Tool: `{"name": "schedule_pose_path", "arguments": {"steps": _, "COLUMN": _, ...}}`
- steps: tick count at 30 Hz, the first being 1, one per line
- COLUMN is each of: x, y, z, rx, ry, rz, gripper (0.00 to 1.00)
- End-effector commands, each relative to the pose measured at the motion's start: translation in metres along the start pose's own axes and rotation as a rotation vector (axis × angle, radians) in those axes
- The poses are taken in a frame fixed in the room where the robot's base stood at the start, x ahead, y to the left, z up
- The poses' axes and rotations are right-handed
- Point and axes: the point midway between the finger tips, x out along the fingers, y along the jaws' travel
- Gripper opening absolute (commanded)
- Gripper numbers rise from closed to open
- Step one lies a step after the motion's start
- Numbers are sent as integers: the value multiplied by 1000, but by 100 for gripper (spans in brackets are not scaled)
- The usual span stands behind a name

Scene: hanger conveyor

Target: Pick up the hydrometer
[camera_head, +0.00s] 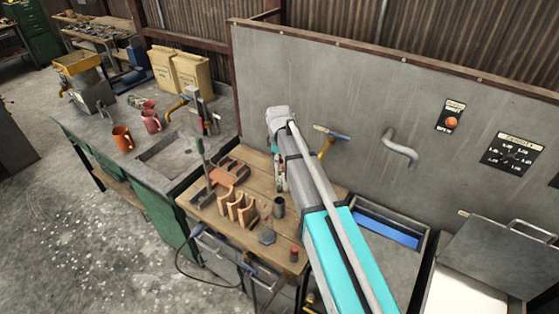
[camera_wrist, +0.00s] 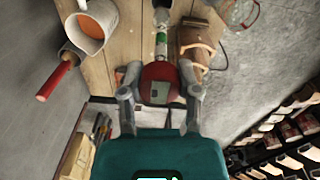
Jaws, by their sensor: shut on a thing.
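The hydrometer (camera_wrist: 161,42) looks like a slim tube with white and green bands in the wrist view. A round red part with a grey patch (camera_wrist: 160,84) is at its lower end in the picture. My gripper (camera_wrist: 159,74) is shut on this red part, with one finger on each side. In the head view a thin piece with white, red and green marks (camera_head: 281,176) shows beside my arm, over the wooden bench (camera_head: 222,216). My arm hides most of the gripper there. I cannot tell whether the hydrometer touches the bench.
On the bench are a wooden rack (camera_head: 238,210), a small dark cup (camera_head: 279,206) and a red-topped piece (camera_head: 294,254). Orange and red mugs (camera_head: 122,138) stand on the sink counter at left. A grey panel (camera_head: 370,120) rises behind. A trough with blue inside (camera_head: 388,232) is at right.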

Motion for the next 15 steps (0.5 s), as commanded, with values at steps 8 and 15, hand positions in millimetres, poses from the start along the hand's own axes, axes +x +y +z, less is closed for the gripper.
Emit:
{"name": "schedule_pose_path", "arguments": {"steps": 8, "x": -28, "y": 0, "z": 0, "rx": 0, "ry": 0, "rz": 0, "gripper": 20}}
{"name": "schedule_pose_path", "arguments": {"steps": 15, "x": -36, "y": 1, "z": 0, "rx": 0, "ry": 0, "rz": 0, "gripper": 20}}
